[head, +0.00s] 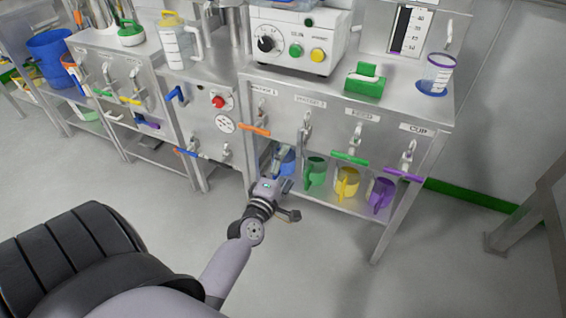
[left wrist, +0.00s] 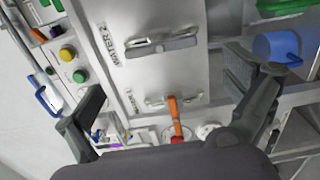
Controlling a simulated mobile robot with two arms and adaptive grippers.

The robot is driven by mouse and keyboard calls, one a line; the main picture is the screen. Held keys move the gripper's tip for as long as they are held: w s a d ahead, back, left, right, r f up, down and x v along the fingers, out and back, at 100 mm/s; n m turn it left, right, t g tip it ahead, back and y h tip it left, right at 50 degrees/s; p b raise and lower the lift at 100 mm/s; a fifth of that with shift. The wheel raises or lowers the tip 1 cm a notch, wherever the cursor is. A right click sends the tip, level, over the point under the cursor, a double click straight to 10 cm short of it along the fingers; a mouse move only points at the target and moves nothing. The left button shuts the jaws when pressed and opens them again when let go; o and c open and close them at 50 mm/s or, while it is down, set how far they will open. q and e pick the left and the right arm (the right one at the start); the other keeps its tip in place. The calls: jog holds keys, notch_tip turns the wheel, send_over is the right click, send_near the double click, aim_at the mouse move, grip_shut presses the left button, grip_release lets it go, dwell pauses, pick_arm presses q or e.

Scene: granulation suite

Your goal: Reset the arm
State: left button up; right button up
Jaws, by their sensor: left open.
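My left gripper (head: 290,198) reaches in from below in the head view, in front of the lower shelf of the steel bench (head: 330,90). Its fingers are spread and nothing is between them. In the left wrist view the two fingers of the left gripper (left wrist: 172,98) stand wide apart, with the bench's front panel and an orange valve handle (left wrist: 174,108) showing between them. A blue cup (left wrist: 275,47) appears just beyond the right-hand finger there. In the head view the blue cup (head: 286,160) is partly hidden behind the gripper. My right gripper is not in view.
Green (head: 315,172), yellow (head: 347,183) and purple (head: 381,194) jugs are in a row under the valves. A green valve handle (head: 350,159) and a purple one (head: 405,175) stick out above. The floor in front (head: 330,270) is clear.

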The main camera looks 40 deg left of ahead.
pick_arm(q)
jog(key=shift+v, duration=1)
